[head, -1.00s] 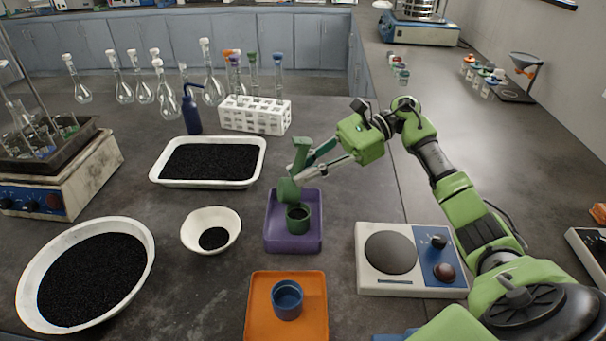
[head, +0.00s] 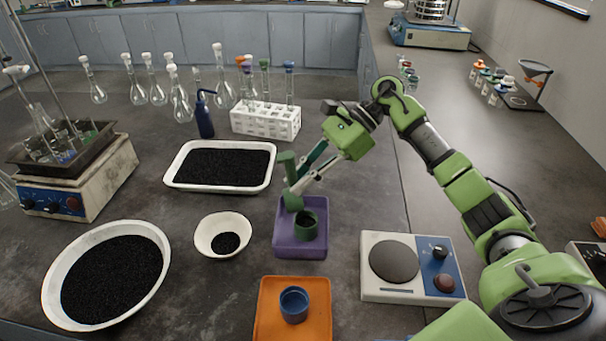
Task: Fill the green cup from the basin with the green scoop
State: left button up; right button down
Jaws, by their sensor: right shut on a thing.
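My right gripper (head: 304,182) is shut on the green scoop (head: 290,178). The scoop is held above the left back part of the purple tray, its handle upright and its head low. The green cup (head: 306,226) stands upright in the purple tray (head: 287,243), just in front and to the right of the scoop. The cup's inside looks dark, and I cannot tell how full it is. The large round white basin (head: 150,236) at the front left holds black grains. My left gripper is not in view.
A white rectangular tray of black grains (head: 220,167) and a small white bowl (head: 208,240) stand left of the purple tray. A blue cup (head: 294,305) sits on an orange tray (head: 268,325) in front. A hotplate (head: 412,292) stands to the right.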

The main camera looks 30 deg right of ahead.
aim_at(285, 192)
jog(key=a+h+p, duration=0.1)
jog(key=p, duration=0.1)
jog(key=a+r+g+h+p, duration=0.1)
jog(key=h+p, duration=0.1)
jog(key=p, duration=0.1)
jog(key=shift+w+a+r, duration=0.15)
jog(key=shift+w+r, duration=0.05)
jog(key=shift+w, duration=0.2)
jog(key=shift+w+a+f+h+p, duration=0.15)
jog(key=shift+a+h+p, duration=0.15)
jog(key=shift+h+p, duration=0.4)
jog(key=shift+f, duration=0.2)
jog(key=shift+a+r+p, duration=0.1)
jog(key=shift+a+p, duration=0.05)
jog(key=shift+p, duration=0.15)
jog(key=h+p, duration=0.1)
jog(key=a+g+h+p, duration=0.1)
jog(key=h, duration=0.1)
jog(key=a+h+p, duration=0.1)
jog(key=shift+w+a+f+m+g, duration=0.1)
jog(key=shift+w+f+m+g, duration=0.25)
jog(key=shift+w+m+g, duration=0.05)
